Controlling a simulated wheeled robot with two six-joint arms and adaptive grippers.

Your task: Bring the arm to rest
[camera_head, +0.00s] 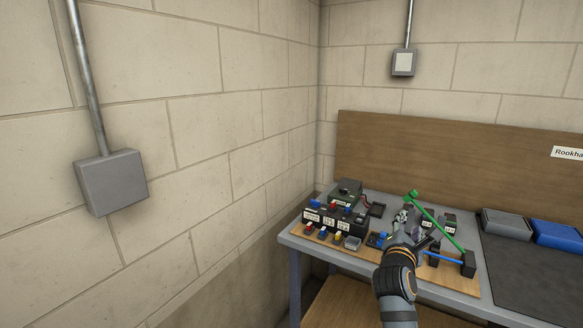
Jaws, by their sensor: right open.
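My right arm comes up from the bottom of the head view, over the front edge of the workbench (452,296). My right gripper (408,217) is at its far end, above the bench among the small parts. It is open. A green bar (438,223) slants close beside it, and I cannot tell whether they touch. The gripper and wrist hide part of the bench top behind them. My left gripper is not in view.
Several labelled dark blocks with coloured parts (335,221) crowd the bench's left end. A blue bar (444,259) and black block (468,264) lie right of the arm. A dark mat (520,275), grey bin (506,224) and blue bin (556,234) are farther right. A wooden backboard (440,160) stands behind.

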